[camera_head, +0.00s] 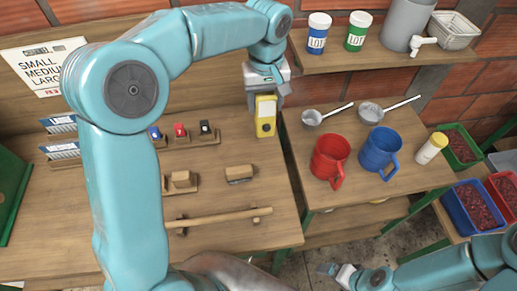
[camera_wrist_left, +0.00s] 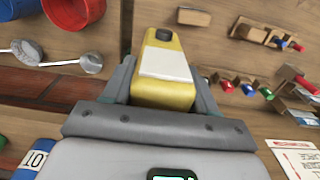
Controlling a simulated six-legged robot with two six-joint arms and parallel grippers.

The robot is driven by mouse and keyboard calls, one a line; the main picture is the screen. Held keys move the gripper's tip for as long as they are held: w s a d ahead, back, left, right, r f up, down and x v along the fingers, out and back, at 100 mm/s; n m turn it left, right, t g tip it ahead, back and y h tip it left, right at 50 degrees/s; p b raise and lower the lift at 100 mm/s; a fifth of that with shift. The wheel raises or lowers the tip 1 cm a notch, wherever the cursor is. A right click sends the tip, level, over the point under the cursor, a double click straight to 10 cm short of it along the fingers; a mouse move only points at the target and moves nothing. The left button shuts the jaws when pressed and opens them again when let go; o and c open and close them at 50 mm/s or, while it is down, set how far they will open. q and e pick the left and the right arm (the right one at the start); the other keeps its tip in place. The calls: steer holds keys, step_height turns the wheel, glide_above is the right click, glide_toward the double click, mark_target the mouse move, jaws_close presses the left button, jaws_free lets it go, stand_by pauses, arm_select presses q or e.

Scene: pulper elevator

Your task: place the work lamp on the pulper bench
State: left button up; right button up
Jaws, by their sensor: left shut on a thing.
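The work lamp is a yellow block with a pale panel (camera_head: 265,115), seen in the head view near the right edge of the left wooden bench (camera_head: 225,219). My left gripper (camera_head: 265,95) points down and is shut on the lamp's upper part. In the left wrist view the yellow lamp (camera_wrist_left: 165,72) sits between the two grey fingers (camera_wrist_left: 160,85). I cannot tell whether its bottom touches the bench. My right gripper (camera_head: 345,275) is low in the head view, apart from the benches; its jaws are too small to read.
Red (camera_head: 330,157) and blue (camera_head: 379,150) mugs and two metal scoops stand on the right bench (camera_head: 330,200). Small coloured blocks in a rack (camera_head: 205,138), a wooden block (camera_head: 239,174) and a wooden bar (camera_head: 218,216) are on the left bench. A shelf (camera_head: 340,62) hangs behind.

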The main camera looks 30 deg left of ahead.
arm_select(q)
step_height(320, 180, down, 20)
steer(key=b, duration=0.4)
steer(key=shift+a+r, duration=0.15)
steer(key=shift+r, duration=0.05)
steer(key=shift+f+b, duration=0.1)
steer(key=shift+b, duration=0.2)
steer(key=o, duration=1.2)
steer(key=shift+w, duration=0.1)
